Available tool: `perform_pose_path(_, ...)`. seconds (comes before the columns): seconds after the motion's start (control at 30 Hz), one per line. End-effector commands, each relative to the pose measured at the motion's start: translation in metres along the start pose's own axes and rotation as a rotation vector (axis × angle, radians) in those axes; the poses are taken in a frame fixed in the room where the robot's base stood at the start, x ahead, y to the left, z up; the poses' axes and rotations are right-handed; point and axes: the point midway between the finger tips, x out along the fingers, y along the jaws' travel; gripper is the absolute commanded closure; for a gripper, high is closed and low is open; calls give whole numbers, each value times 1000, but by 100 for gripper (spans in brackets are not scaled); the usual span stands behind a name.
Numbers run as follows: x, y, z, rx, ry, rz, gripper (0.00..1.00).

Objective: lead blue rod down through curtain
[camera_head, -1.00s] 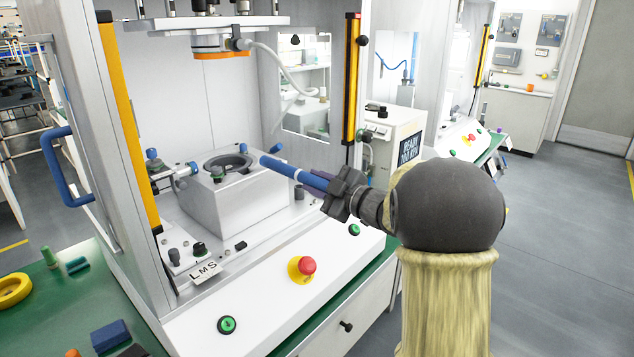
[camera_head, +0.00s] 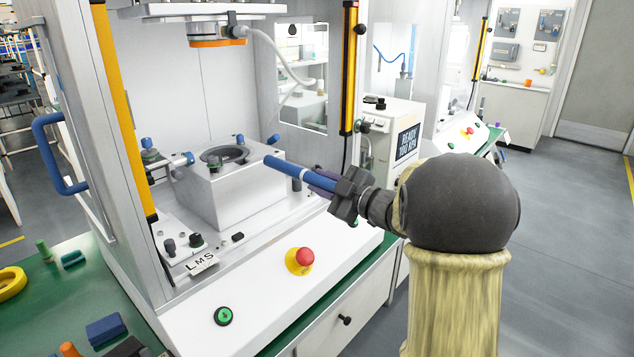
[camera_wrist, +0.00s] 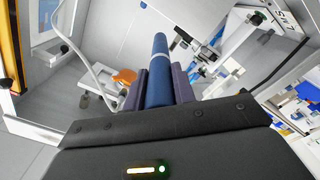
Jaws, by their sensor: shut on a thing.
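The blue rod (camera_head: 284,167), with a pale band around it, is held by my gripper (camera_head: 322,180) and points left into the press opening. Its free end is at the right of the round hole in the grey block (camera_head: 235,195), in the picture. I cannot tell its height over the block. In the wrist view the rod (camera_wrist: 158,85) sticks out between the two purple fingers of my gripper (camera_wrist: 159,74), which are shut on it. The light curtain shows as two yellow posts, left (camera_head: 125,110) and right (camera_head: 349,70) of the opening.
Below the opening a white front panel carries a red stop button (camera_head: 305,257) and a green button (camera_head: 223,316). An orange-rimmed press head (camera_head: 217,42) hangs above the block. A yellow ring (camera_head: 10,283) and small parts lie on the green table at left.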

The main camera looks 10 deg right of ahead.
Motion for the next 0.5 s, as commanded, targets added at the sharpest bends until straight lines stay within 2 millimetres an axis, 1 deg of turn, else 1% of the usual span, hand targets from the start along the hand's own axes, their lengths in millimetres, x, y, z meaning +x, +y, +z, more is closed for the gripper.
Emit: perform_pose_path(0.5, -42, 1, 0, -1, -1, 2, 100)
